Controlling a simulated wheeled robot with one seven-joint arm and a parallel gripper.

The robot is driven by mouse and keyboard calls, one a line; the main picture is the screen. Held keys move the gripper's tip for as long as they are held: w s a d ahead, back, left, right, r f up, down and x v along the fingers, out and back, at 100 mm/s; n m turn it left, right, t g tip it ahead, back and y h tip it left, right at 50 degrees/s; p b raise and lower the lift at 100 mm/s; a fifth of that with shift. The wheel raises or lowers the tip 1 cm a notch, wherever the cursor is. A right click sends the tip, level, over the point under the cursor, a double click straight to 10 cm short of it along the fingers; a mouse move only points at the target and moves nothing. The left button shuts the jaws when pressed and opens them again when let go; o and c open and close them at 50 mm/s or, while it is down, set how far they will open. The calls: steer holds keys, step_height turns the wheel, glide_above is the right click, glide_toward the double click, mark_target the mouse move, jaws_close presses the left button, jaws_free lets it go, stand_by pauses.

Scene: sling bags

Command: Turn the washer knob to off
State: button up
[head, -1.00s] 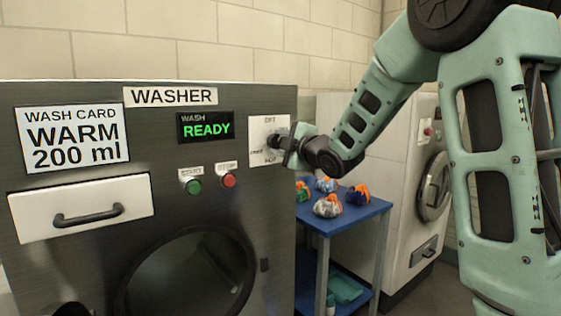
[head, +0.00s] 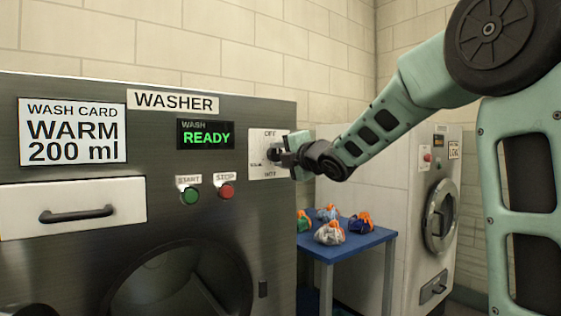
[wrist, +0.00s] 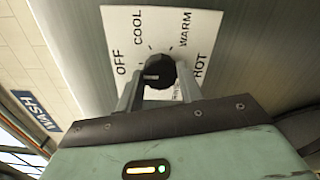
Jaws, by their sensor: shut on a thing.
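The washer (head: 90,235) is a grey metal machine on the left of the head view, with a lit green READY display (head: 206,134). The black washer knob (wrist: 160,68) sits on a white plate (wrist: 125,25) marked OFF, COOL, WARM and HOT. My gripper (wrist: 159,84) has one finger on each side of the knob and is shut on it. A short pale mark on the knob's face sits left of its middle, roughly on the OFF side; its exact setting is hard to tell. In the head view my gripper (head: 280,153) hides most of the knob.
A green start button (head: 189,195) and a red stop button (head: 226,191) are left of and below the plate. A blue table (head: 375,238) with several small tied bags (head: 330,232) stands below my arm. A white machine (head: 400,200) with a round door is behind it.

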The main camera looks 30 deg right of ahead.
stand_by(0.3)
steer(key=o, duration=1)
steer(key=s+p, duration=0.7)
steer(key=s, duration=1)
steer(key=shift+s+d+p, duration=0.15)
steer(key=shift+d+p, duration=0.15)
